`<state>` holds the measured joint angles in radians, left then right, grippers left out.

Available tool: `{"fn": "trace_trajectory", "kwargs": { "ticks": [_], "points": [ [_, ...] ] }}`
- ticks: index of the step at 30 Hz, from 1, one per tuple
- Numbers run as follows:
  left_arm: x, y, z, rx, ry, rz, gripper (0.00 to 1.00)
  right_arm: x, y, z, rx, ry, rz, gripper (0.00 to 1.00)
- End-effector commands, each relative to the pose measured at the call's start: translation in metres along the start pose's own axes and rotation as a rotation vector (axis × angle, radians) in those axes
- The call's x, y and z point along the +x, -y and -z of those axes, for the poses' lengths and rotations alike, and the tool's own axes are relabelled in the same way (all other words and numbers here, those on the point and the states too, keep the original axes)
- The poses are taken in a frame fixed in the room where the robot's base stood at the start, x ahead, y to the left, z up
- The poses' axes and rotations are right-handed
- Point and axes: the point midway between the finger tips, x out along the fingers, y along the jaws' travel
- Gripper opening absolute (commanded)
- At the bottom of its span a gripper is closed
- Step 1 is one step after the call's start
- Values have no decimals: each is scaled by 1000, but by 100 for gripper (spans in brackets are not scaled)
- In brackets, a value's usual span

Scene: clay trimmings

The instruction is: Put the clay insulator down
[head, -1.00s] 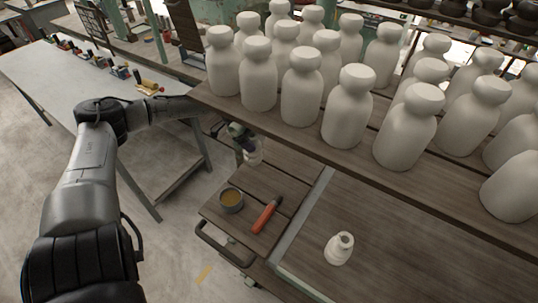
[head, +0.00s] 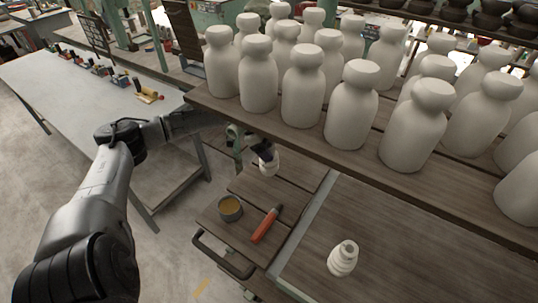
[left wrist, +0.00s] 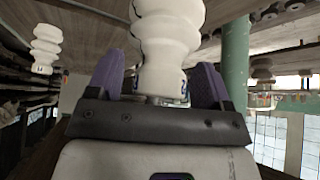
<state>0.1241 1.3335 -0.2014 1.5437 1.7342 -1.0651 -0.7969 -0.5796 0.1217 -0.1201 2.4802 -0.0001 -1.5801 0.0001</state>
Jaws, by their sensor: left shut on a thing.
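My left gripper (head: 262,146) hangs under the front edge of the shelf of bottles, above the far end of the wooden cart. It is shut on a whitish ribbed clay insulator (head: 269,163). In the left wrist view the insulator (left wrist: 168,40) stands out between the two purple fingers. Whether its lower end touches the cart top is hard to tell. A second pale ribbed insulator (head: 342,258) stands upright on the wooden table at lower right. My right gripper is not in view.
The cart top (head: 238,187) carries a tin of brownish stuff (head: 230,208) and an orange-handled tool (head: 265,225). The wooden shelf (head: 310,141) above holds several large pale bottles (head: 351,105). A grey table (head: 60,80) with small tools stands at left.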

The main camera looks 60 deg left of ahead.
Motion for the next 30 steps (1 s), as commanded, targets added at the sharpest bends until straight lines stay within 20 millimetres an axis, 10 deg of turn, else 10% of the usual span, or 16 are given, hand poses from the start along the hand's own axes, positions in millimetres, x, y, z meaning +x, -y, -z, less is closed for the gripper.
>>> {"fn": "trace_trajectory", "kwargs": {
  "ticks": [20,21,30],
  "points": [
    [27,0,-17,0,-3,1,8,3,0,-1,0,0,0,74],
    [29,0,-18,0,0,0,75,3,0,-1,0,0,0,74],
    [29,0,-18,0,0,0,99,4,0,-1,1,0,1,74]
  ]
}}
